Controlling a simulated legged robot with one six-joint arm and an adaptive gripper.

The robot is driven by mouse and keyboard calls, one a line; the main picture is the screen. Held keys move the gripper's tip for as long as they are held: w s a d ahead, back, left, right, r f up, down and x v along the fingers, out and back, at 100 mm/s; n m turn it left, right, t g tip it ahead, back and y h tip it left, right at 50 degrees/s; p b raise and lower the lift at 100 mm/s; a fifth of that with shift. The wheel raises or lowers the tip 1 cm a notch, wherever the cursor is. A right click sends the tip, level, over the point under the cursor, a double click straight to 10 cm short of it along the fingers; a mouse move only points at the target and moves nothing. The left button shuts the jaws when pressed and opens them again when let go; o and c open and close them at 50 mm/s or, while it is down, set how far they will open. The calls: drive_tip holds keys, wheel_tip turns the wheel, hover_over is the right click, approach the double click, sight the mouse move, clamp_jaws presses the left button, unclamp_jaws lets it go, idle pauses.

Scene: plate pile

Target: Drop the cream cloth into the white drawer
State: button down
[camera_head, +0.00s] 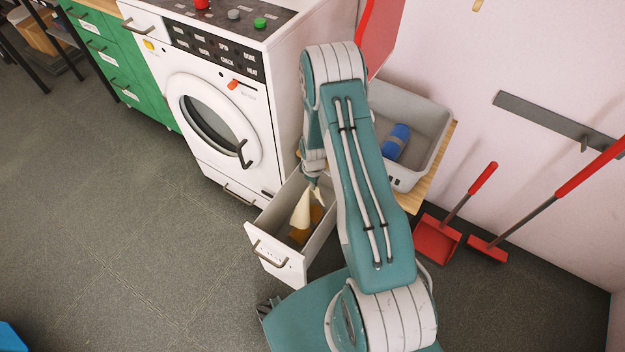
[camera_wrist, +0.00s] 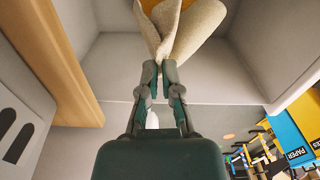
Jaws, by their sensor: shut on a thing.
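The white drawer (camera_head: 275,262) is pulled open beside the washing machine. My gripper (camera_head: 315,188) is over the open drawer. In the wrist view my gripper (camera_wrist: 159,66) is shut on the cream cloth (camera_wrist: 192,32), pinching it at one end. The cream cloth (camera_head: 301,211) hangs down from the fingers inside the drawer's opening in the head view. Whether its lower end touches the drawer's bottom, I cannot tell. Something orange-yellow lies in the drawer beneath the cloth. My arm hides part of the drawer's right side.
A white washing machine (camera_head: 222,150) stands left of the drawer, with green drawers (camera_head: 115,70) further left. A grey bin (camera_head: 428,118) holding a blue roll (camera_head: 395,142) stands on a wooden top to the right. A red dustpan (camera_head: 436,240) is at the wall.

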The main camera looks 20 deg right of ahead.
drive_tip(key=shift+a+f, duration=0.15)
drive_tip(key=shift+f, duration=1.5)
drive_tip(key=c, duration=0.8)
unclamp_jaws()
drive_tip(key=shift+o, duration=0.2)
drive_tip(key=o, duration=0.6)
drive_tip(key=shift+o, duration=0.8)
